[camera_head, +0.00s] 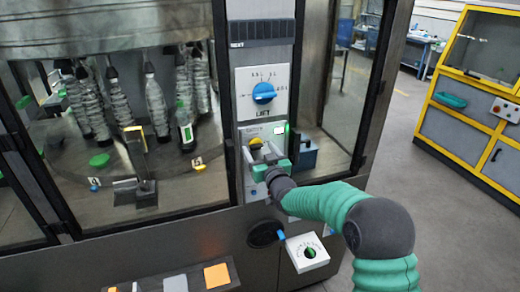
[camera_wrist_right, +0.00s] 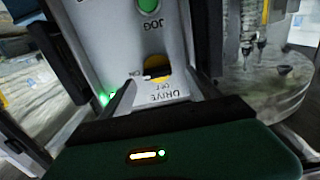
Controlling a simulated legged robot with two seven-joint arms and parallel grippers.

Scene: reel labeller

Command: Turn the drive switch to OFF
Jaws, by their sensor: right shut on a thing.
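The drive switch (camera_head: 256,142) is a yellow knob on the grey control column, below the large blue selector. In the right wrist view the drive switch (camera_wrist_right: 156,65) shows upside down, with the words DRIVE and OFF beside it and a partly hidden ON at its left. My right gripper (camera_head: 261,153) reaches the panel from below right. In the right wrist view its two fingers stand on either side of the knob, shut on it. The fingers hide part of the knob and its marks, so its exact pointing direction is unclear. My left gripper is not in view.
A blue selector knob (camera_head: 263,92) sits above on the column. A green JOG button (camera_wrist_right: 148,5) is close to the switch. A white box with a green knob (camera_head: 308,252) juts out below. Glass doors with bottles (camera_head: 157,105) stand at left.

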